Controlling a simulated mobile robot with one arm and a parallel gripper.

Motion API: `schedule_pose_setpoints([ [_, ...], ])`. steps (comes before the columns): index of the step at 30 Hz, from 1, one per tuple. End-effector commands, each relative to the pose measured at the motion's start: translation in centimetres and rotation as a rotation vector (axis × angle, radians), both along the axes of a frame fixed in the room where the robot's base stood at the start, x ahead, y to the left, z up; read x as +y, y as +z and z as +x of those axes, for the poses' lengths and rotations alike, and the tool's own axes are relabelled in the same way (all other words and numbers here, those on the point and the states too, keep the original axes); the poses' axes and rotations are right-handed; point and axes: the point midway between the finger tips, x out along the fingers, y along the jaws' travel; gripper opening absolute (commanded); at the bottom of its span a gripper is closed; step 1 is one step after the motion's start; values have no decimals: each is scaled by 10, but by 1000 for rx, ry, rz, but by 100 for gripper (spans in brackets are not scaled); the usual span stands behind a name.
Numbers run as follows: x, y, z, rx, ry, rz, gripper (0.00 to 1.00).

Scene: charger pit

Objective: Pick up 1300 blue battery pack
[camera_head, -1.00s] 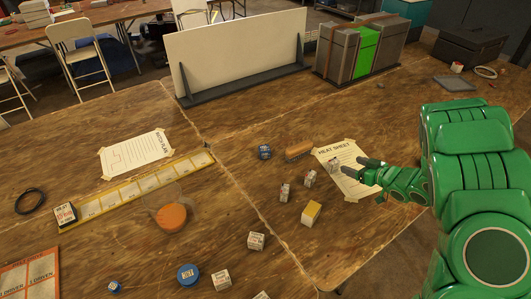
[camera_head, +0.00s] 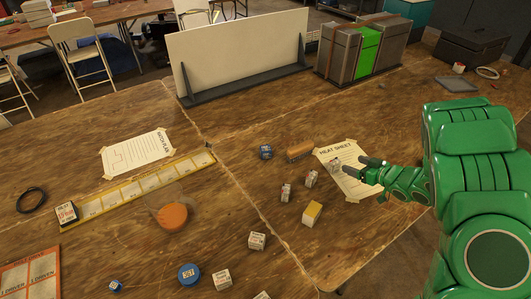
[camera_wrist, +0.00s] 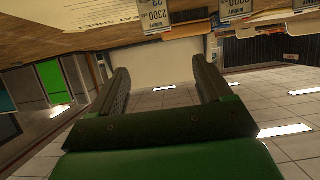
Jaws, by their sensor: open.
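A blue cube-shaped pack (camera_head: 265,152) sits on the table left of an orange-brown block. A round blue object (camera_head: 189,275) and a small blue one (camera_head: 115,286) lie near the front edge of the view. I cannot read 1300 on any of them. My gripper (camera_head: 372,168) is open and empty above the heat sheet, well to the right of the blue pack. In the wrist view, my gripper (camera_wrist: 162,72) shows its two fingers wide apart with nothing between them. Packs labelled 2300 (camera_wrist: 153,17) and 2200 (camera_wrist: 236,9) hang at the top of that tilted view.
The heat sheet (camera_head: 351,185) lies under my gripper. Several white packs and a yellow-topped pack (camera_head: 312,213) stand between it and the table seam. An orange disc (camera_head: 173,216) lies left of the seam. A white panel (camera_head: 240,55) and grey-green case (camera_head: 366,50) stand behind.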

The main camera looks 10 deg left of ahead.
Motion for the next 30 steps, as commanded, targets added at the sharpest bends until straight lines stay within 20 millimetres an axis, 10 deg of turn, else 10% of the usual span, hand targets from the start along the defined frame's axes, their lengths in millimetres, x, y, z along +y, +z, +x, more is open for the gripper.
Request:
schedule_pose_setpoints([
  [12, 3, 49, 2, -1, -6, 9, 79],
  [30, 59, 125, 74, 114, -279, 465, 79],
])
